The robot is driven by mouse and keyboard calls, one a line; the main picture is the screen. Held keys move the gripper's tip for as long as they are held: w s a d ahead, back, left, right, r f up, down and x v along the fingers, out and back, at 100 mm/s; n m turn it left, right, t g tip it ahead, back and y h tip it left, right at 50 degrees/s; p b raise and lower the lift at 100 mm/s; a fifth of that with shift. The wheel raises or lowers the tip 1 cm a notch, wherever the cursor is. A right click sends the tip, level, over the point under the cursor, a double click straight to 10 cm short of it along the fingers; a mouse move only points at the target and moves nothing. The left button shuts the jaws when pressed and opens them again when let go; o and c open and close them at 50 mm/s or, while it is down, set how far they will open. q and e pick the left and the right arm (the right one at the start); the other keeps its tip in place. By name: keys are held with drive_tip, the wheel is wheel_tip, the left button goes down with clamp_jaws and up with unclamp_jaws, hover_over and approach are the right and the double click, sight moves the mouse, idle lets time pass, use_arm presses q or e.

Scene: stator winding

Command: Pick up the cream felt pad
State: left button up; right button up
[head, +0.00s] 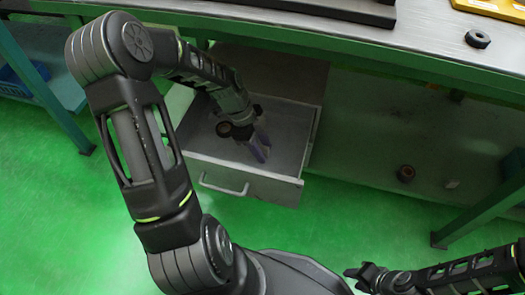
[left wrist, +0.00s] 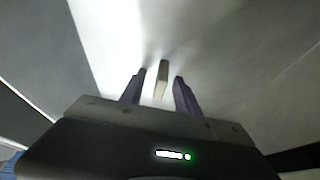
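A small cream-grey block, which looks like the felt pad (left wrist: 161,80), is between the two fingers of my left gripper (left wrist: 159,92) in the left wrist view. Gaps show on both sides of it, so the fingers are open around it or just above it; I cannot tell which. In the head view my left gripper (head: 261,148) reaches down into the open drawer, and the pad cannot be made out there. My right gripper (head: 358,273) is at the bottom, away from the drawer, and its fingers are too small and dark to judge.
The open grey drawer (head: 245,178) has walls close around my left gripper. The green-edged workbench (head: 420,62) is above it. A dark ring (head: 478,39) and a yellow tray (head: 490,8) are on top. A brown roll (head: 406,173) lies on the lower shelf.

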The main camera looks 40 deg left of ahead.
idle(0.4)
use_arm(q)
clamp_jaws()
idle(0.4)
